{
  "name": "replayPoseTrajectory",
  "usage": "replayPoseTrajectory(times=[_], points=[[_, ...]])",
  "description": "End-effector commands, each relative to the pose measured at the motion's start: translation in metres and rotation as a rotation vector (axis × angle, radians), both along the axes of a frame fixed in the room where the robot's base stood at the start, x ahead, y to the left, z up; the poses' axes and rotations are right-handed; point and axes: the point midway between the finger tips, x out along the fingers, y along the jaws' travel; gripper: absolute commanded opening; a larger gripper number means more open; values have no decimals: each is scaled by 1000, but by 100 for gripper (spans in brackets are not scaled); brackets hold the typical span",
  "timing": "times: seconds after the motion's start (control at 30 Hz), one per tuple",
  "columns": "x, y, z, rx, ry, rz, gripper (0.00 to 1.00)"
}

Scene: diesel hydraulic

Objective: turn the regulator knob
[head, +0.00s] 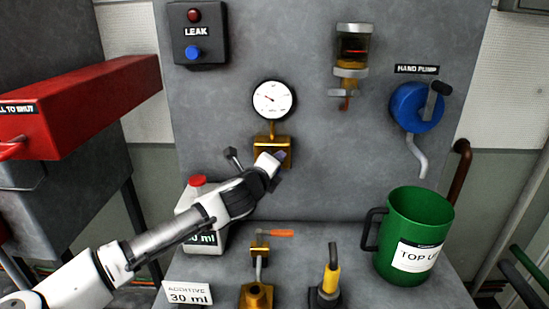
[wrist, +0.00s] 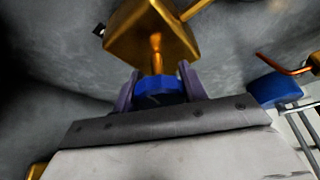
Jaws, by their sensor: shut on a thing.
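The regulator is a brass block (head: 263,144) on the grey panel under a round white gauge (head: 273,99). In the wrist view the brass block (wrist: 146,33) has a short brass stem leading to a blue faceted knob (wrist: 158,88). My gripper (wrist: 160,82) has its two purple fingers on either side of the blue knob and is shut on it. In the head view my gripper (head: 279,158) is at the front of the brass block, and the knob is hidden there.
A white bottle with a red cap (head: 197,181) stands behind my arm. A green mug (head: 420,220) stands at the right, below a blue hand pump (head: 409,106). A brass valve with an orange lever (head: 275,233) is below my gripper. A red box (head: 95,105) juts out at left.

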Motion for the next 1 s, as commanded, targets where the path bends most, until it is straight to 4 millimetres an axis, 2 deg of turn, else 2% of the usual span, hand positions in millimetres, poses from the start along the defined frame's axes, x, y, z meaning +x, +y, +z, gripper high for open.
replayPoseTrajectory(times=[0.33, 0.9, 0.93, 1.0], points=[[-1, -1, -1, 146, -3, -3, 19], [-1, -1, -3, 172, -5, -4, 19], [-1, -1, -3, 171, -4, -4, 46], [-1, -1, -3, 171, -4, -4, 55]])
